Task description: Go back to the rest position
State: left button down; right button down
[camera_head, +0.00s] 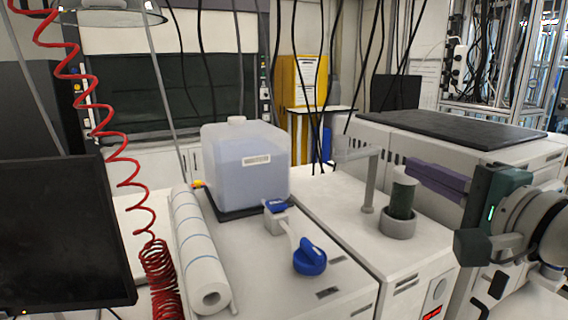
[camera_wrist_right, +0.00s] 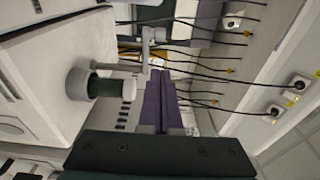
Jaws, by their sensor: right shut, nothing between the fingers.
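My right gripper (camera_head: 412,171) comes in from the right with its purple fingers together and nothing between them. In the right wrist view its fingers (camera_wrist_right: 160,86) also lie side by side. A dark green cylinder with a pale top (camera_head: 402,198) stands upright in a grey ring holder (camera_head: 398,229) on a white reactor unit (camera_head: 345,212). The fingertips appear just beside the cylinder's top in the head view; the wrist view shows the cylinder (camera_wrist_right: 104,87) off to the left, apart from the fingers. My left gripper is not in view.
A grey post with an arm (camera_head: 369,180) stands beside the cylinder. A large box with a dark top (camera_head: 450,127) is behind my right gripper. A bluish canister (camera_head: 245,165), paper roll (camera_head: 200,255), blue cap (camera_head: 310,260) and monitor (camera_head: 60,235) stand left. Black cables hang overhead.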

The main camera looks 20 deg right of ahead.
notch_tip(320, 180, up, 5)
jog(key=s+m+t+h, duration=0.2)
jog(key=s+m+h, duration=0.15)
jog(key=m, duration=0.95)
jog(key=s+d+f+m+g+h, duration=0.1)
jog(key=s+d+m+g+h, duration=0.15)
jog(key=m, duration=0.65)
jog(key=s+d+f+m+g+h, duration=0.1)
jog(key=m+h, duration=0.2)
jog(key=m, duration=0.6)
jog(key=s+a+f+m+g+y, duration=0.8)
jog(key=s+a+f+m+g, duration=0.4)
jog(key=s+a+f+m, duration=0.6)
notch_tip(320, 180, up, 21)
jog(key=w+m+y+p, duration=0.1)
jog(key=m+p, duration=0.1)
jog(key=p, duration=1.8)
jog(key=shift+w+d+f+m+g+y, duration=0.2)
jog(key=shift+d+m+g+y, duration=0.1)
jog(key=shift+m+g, duration=0.15)
